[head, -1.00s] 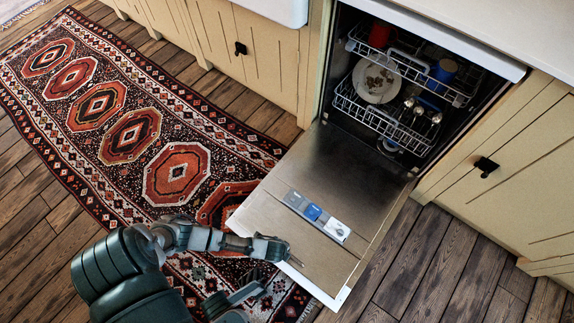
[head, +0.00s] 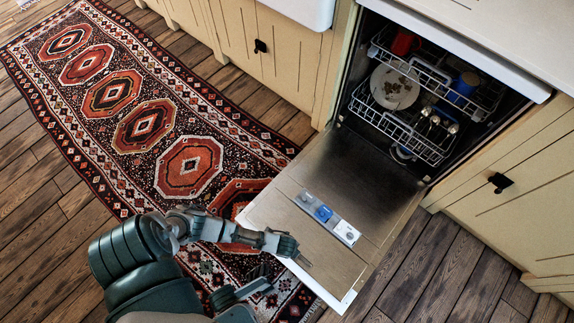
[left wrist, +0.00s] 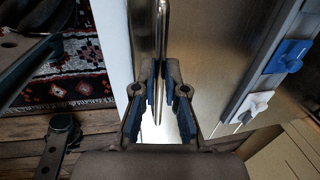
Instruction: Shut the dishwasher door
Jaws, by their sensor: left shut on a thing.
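The dishwasher door (head: 345,185) hangs open, lowered towards the floor, with its inner steel face up. Its free end points to the lower left, away from the cabinet. The exact contact is partly hidden between the fingers. The dishwasher opening (head: 440,85) shows above the door. My right gripper cannot be made out.
Wire racks (head: 405,130) inside the dishwasher hold a plate (head: 394,88), a red item and a blue cup (head: 466,84). A patterned rug (head: 150,125) lies left of the door. Cabinets flank the dishwasher. Wooden floor (head: 440,260) is clear to the right.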

